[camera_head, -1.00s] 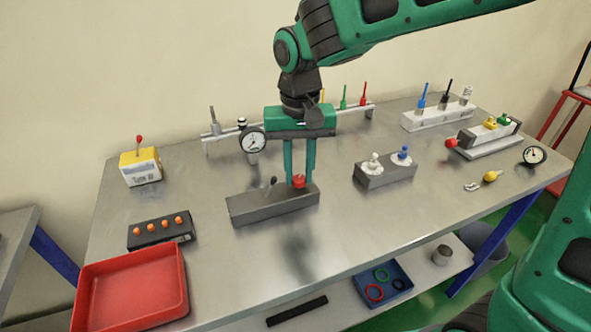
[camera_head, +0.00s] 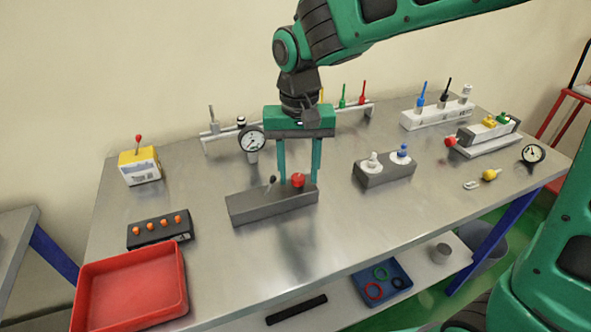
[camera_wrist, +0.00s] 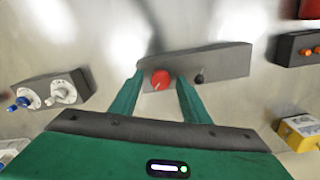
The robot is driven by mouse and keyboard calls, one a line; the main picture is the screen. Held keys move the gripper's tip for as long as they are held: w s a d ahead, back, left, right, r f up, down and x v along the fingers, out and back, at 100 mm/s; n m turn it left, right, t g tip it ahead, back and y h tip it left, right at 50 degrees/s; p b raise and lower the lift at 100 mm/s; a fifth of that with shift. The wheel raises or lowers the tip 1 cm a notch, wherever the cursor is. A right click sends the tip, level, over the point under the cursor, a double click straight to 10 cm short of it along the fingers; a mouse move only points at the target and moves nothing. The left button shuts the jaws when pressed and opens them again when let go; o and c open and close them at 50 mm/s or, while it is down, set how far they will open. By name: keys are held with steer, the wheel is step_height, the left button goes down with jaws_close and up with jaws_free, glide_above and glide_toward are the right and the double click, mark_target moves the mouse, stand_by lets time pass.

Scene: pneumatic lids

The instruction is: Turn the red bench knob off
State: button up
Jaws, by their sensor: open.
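The red bench knob (camera_head: 298,180) sits on top of a dark grey block (camera_head: 262,206) on the metal bench, beside a small black knob or lever (camera_head: 272,180). My gripper (camera_head: 299,178) is open above the block, with its green fingers on either side of the red knob and a gap to each. In the wrist view the red knob (camera_wrist: 160,80) shows between the fingertips (camera_wrist: 158,80), with a pale mark on its face. Whether a finger touches it is hard to tell.
A grey block with white and blue knobs (camera_head: 385,172) stands to the right. A dark box with orange buttons (camera_head: 160,231) and a red tray (camera_head: 130,290) lie to the left. A gauge (camera_head: 252,140) and a rack stand behind my gripper. The bench front is clear.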

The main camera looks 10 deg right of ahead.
mark_target(299, 177)
step_height(299, 177, up, 11)
steer(key=shift+f, duration=0.15)
stand_by(0.4)
steer(key=s+d+f+m, duration=0.2)
steer(key=d, duration=0.9)
steer(key=s+d+f+m, duration=0.1)
steer(key=s+d+f, duration=0.15)
steer(key=d, duration=0.85)
steer(key=s+d+f+m, duration=0.1)
steer(key=s+d+f, duration=0.2)
steer(key=s+d, duration=0.3)
steer(key=s+d+f+m, duration=0.1)
steer(key=s+d+f, duration=0.3)
steer(key=s, duration=0.6)
steer(key=shift+d+f+m, duration=0.15)
steer(key=shift+d+m, duration=0.25)
steer(key=shift+d, duration=0.85)
